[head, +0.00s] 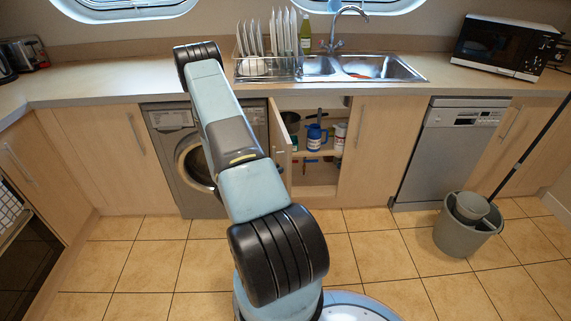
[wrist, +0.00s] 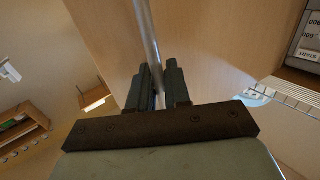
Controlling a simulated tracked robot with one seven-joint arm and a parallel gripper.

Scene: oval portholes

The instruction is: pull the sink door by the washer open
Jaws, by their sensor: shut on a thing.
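The sink door by the washer (head: 280,147) is a pale wood panel, swung out from the cupboard and seen nearly edge-on in the head view. It stands partly hidden behind my arm. In the wrist view my gripper (wrist: 158,88) is shut on the door's silver bar handle (wrist: 149,35), with the door's wood face (wrist: 105,35) behind it. My gripper is hidden in the head view. The open cupboard shows a blue jug (head: 316,134), a dark pot (head: 291,122) and a white container (head: 339,134) on a shelf.
The washer (head: 171,145) stands left of the opening, and the other sink door (head: 378,148) is shut on its right. A dishwasher (head: 452,150) and a grey mop bucket (head: 467,229) are further right. The tiled floor (head: 375,240) before the cupboard is clear.

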